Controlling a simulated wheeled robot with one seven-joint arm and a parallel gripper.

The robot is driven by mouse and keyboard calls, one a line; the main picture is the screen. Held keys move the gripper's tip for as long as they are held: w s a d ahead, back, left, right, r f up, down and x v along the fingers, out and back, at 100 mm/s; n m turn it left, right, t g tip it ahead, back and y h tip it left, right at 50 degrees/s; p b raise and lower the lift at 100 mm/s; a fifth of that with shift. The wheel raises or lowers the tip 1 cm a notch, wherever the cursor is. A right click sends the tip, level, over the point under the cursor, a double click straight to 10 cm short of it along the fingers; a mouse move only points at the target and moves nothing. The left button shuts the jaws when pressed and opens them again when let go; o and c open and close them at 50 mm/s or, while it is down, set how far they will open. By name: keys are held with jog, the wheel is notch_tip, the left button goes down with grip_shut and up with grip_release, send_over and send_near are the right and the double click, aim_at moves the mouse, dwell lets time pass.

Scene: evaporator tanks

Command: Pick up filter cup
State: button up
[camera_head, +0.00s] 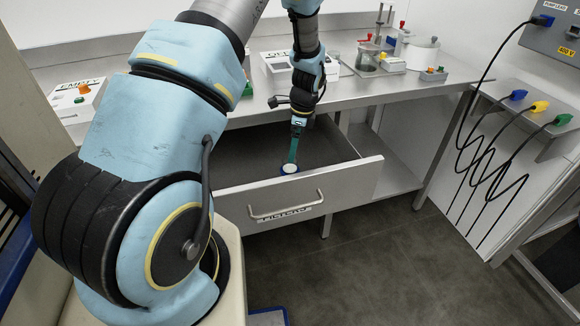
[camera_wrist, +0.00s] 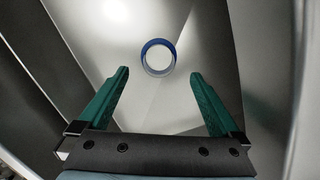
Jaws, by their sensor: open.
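The filter cup (camera_wrist: 158,58) is a small round piece with a blue rim and a pale middle. In the wrist view it lies on the drawer's grey floor, ahead of and between my gripper's green fingers. In the head view the cup (camera_head: 289,169) shows near the drawer's front panel, just below my fingertips. My gripper (camera_wrist: 158,72) is open, with nothing between the fingers. It also shows in the head view (camera_head: 291,160), reaching down into the drawer. Whether a finger touches the cup cannot be told.
The open drawer (camera_head: 237,172) has a front panel with a handle (camera_head: 286,207) and walls close around my gripper. Above it is a metal worktop (camera_head: 395,86) with lab devices. Cables with coloured plugs (camera_head: 540,106) hang at the right.

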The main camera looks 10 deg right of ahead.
aim_at(290, 166)
jog(key=shift+w+a+f+p, duration=0.15)
jog(key=shift+f+p, duration=0.25)
jog(key=shift+f, duration=0.7)
jog(key=shift+s+a+f+p, duration=0.1)
jog(key=shift+a+f+p, duration=0.25)
jog(key=shift+f, duration=0.8)
jog(key=shift+w+a+f+p, duration=0.15)
jog(key=shift+f+p, duration=0.25)
jog(key=shift+f, duration=0.7)
jog(key=shift+s, duration=0.1)
jog(key=c, duration=1.5)
